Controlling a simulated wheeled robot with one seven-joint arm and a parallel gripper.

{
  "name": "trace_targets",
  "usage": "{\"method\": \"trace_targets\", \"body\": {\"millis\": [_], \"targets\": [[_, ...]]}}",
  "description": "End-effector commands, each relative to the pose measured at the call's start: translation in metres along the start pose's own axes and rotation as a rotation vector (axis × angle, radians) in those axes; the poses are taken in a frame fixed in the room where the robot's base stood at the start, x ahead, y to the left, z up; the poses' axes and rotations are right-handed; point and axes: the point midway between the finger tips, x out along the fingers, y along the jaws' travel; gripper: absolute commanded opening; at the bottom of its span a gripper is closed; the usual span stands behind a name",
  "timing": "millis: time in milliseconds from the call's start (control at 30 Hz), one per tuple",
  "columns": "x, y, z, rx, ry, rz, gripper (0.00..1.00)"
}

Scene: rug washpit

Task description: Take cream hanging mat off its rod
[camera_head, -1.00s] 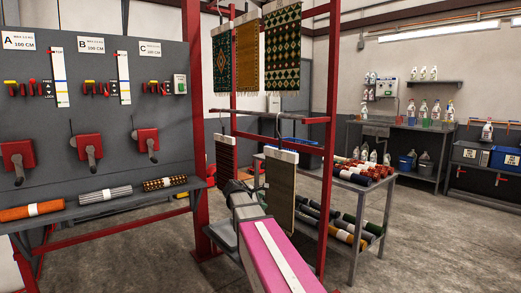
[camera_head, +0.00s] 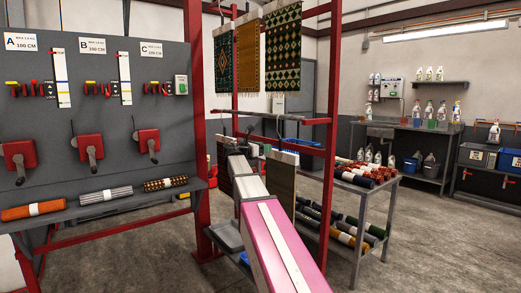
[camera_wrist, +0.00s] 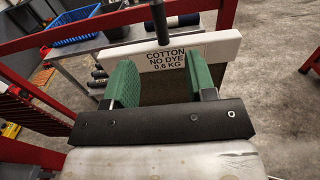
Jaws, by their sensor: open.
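A mat (camera_head: 283,188) hangs on the lower rod of the red rack. It looks olive-brown in this light, and my arm partly covers it on the left. In the wrist view its white header (camera_wrist: 190,50) is labelled "COTTON NO DYE 0.6 KG", and a dark post rises behind it. A strip of the mat (camera_wrist: 165,92) shows below the header. My gripper (camera_wrist: 163,84) is open, its green pads apart on either side of that strip, just in front of the header. Whether the pads touch it I cannot tell.
A dark red mat (camera_head: 222,165) hangs to the left on the lower level. Patterned mats (camera_head: 283,47) hang above. Red rack posts (camera_head: 331,150) stand close on both sides. A table with rolled rugs (camera_head: 362,178) stands behind, with a blue basket (camera_wrist: 90,24) nearby.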

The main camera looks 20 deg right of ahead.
Motion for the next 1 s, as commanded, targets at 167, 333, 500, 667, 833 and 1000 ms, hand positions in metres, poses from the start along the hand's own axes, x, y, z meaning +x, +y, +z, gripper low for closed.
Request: {"method": "trace_targets", "body": {"millis": [167,333,500,667,833,1000], "targets": [[0.013,0.000,0.000,0.001,0.001,-0.002,0.51],[0.025,0.000,0.000,0.001,0.001,-0.001,0.51],[0.036,0.000,0.000,0.001,0.001,-0.001,0.51],[0.048,0.000,-0.001,0.001,0.001,-0.001,0.51],[0.059,0.001,-0.001,0.001,0.001,0.000,0.51],[0.071,0.000,-0.001,0.001,0.001,-0.002,0.51]]}}
